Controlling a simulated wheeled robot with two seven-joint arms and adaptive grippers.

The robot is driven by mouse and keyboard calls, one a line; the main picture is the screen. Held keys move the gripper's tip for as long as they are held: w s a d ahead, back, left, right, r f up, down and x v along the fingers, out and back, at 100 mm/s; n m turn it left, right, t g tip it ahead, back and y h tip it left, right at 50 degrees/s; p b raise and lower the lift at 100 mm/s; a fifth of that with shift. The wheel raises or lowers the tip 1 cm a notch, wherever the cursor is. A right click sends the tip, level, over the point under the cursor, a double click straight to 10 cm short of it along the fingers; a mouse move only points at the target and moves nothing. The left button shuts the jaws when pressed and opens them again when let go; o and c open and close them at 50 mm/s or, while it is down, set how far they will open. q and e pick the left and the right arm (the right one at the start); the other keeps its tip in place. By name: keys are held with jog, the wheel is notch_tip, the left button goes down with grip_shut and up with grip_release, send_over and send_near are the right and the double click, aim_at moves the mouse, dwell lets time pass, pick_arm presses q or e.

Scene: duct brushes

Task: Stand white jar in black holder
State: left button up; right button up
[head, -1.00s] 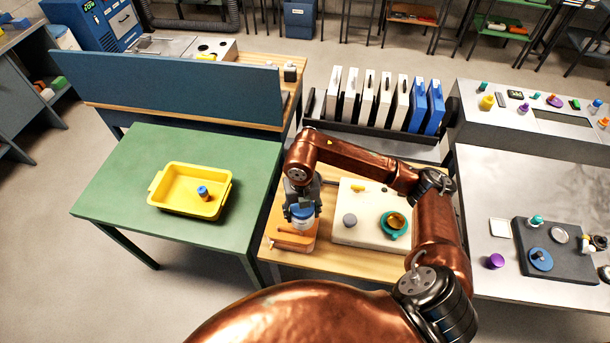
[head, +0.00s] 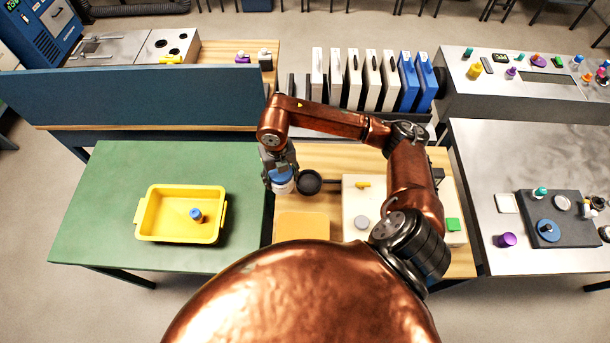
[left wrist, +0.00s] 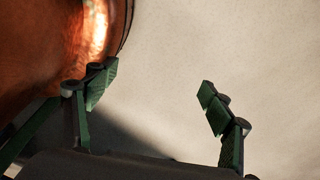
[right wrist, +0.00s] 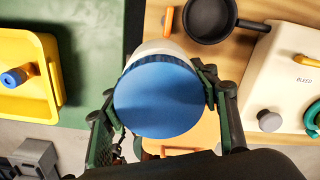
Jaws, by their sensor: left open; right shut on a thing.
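A white jar with a blue lid (head: 282,181) is in my right gripper (head: 279,170), above the left part of the wooden table. In the right wrist view the blue lid (right wrist: 158,97) faces the camera between the fingers, with a little of the white body showing behind it. A round black holder (head: 309,183) with a side bar lies just right of the jar; in the right wrist view the holder (right wrist: 208,17) looks empty, and the jar is apart from it in the picture. My left gripper (left wrist: 162,95) is open and empty over bare floor, outside the head view.
An orange block (head: 302,226) and a cream panel (head: 354,205) with knobs share the wooden table. A yellow tray (head: 146,217) with a blue-capped item stands on the green table (head: 110,185). Upright binders (head: 372,75) and a blue partition (head: 140,98) stand behind.

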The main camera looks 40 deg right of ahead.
jog(key=d+f, duration=0.2)
jog(key=d, duration=0.1)
jog(key=d+f, duration=0.3)
jog(key=d, duration=0.1)
jog(key=d+f+p, duration=0.1)
jog(key=d+f, duration=0.1)
jog(key=d, duration=0.1)
jog(key=shift+d+f, duration=0.55)
jog(key=shift+f, duration=0.05)
jog(key=f, duration=0.3)
jog(key=shift+d+f+p, duration=0.25)
jog(key=shift+f+p, duration=0.05)
jog(key=shift+p, duration=0.1)
pick_arm(q)
jog(key=shift+s+r, duration=0.7)
jog(key=shift+r, duration=0.3)
jog(key=shift+w, duration=0.1)
pick_arm(e)
jog(key=shift+f, duration=0.1)
jog(key=shift+f+b, duration=0.25)
jog(key=shift+b, duration=0.05)
jog(key=o, duration=1.4)
pick_arm(q)
jog(key=shift+w+f, duration=0.2)
jog(key=shift+w, duration=0.15)
